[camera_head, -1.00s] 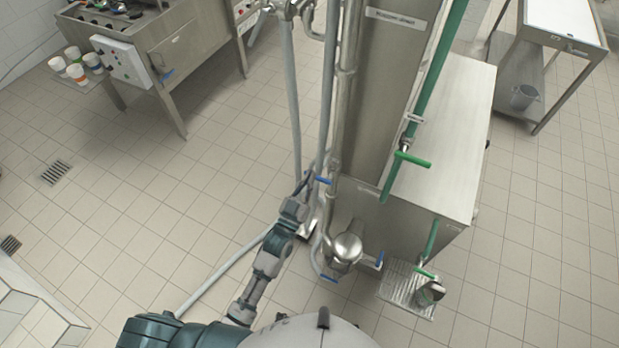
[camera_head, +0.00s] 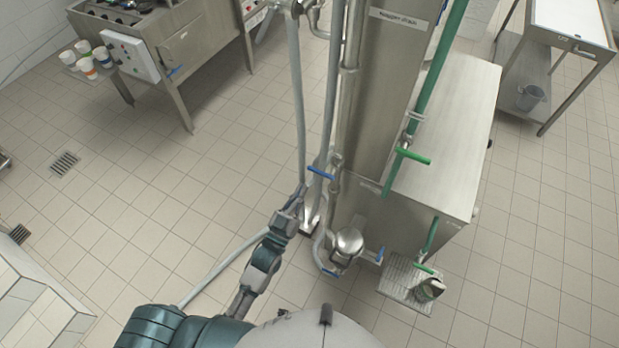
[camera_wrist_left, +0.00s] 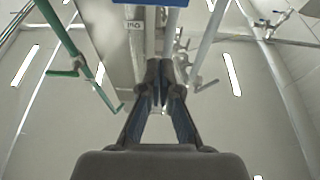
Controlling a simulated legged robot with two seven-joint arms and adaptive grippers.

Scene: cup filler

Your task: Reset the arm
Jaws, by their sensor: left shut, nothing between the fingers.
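My left arm (camera_head: 262,262) reaches up from the bottom of the head view, teal and grey. Its gripper (camera_head: 300,193) is beside the grey vertical pipes, left of the steel cup filler (camera_head: 385,120). In the left wrist view the gripper (camera_wrist_left: 160,88) points up towards pipes and the ceiling. Its two dark fingers are together with nothing between them. A blue valve handle (camera_head: 321,173) sits just right of the gripper in the head view; I cannot tell whether they touch. My right gripper is not in view.
Green pipes with a green handle (camera_head: 413,156) run down the filler's right side. A metal cup (camera_head: 430,289) is on the small grate (camera_head: 403,284). A grey hose (camera_head: 232,258) runs near my arm. Several cups (camera_head: 85,62) stand at upper left.

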